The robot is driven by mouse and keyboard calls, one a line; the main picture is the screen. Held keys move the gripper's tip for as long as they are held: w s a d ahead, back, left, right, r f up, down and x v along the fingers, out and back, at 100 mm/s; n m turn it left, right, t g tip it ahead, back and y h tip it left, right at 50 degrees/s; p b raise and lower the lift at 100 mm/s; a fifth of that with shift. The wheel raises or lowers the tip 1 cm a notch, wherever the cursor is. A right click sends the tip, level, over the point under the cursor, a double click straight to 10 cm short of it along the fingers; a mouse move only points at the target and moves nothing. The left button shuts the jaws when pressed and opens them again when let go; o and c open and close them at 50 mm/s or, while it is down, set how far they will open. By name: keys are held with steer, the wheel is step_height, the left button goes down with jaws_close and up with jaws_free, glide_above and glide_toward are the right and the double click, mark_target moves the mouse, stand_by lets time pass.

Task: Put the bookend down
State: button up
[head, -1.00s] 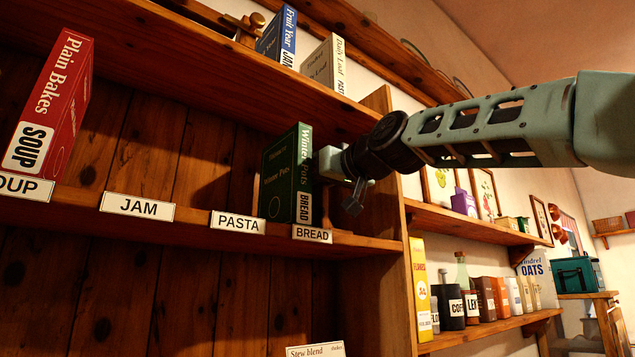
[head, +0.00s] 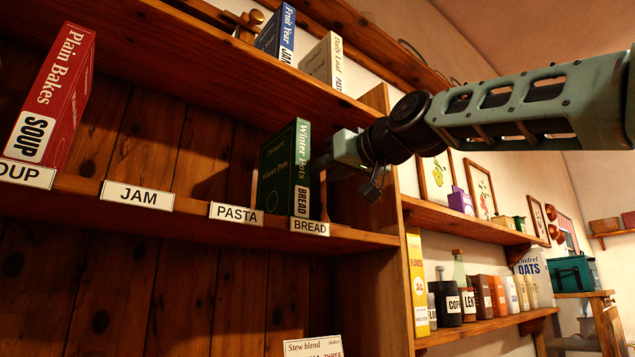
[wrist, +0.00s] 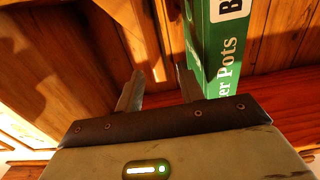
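My gripper (head: 325,162) is just right of the green BREAD box (head: 285,180), at the right end of the middle shelf. In the wrist view my gripper (wrist: 158,88) has its two fingers apart, with no clear sign of anything clamped between them. A narrow brown wooden piece (head: 316,205), probably the bookend, shows in shadow against the right side of the green box. Its outline is hard to separate from the shelf wood.
The shelf's right upright (head: 375,195) stands close to my gripper. The upper shelf (head: 220,65) is overhead, with a blue box (head: 275,33) and a cream box (head: 322,62). A red SOUP box (head: 55,95) stands far left; the shelf above JAM and PASTA is clear.

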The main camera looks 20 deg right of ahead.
steer(key=b+v, duration=0.2)
steer(key=v, duration=0.5)
steer(key=shift+s, duration=0.3)
steer(key=shift+d, duration=0.1)
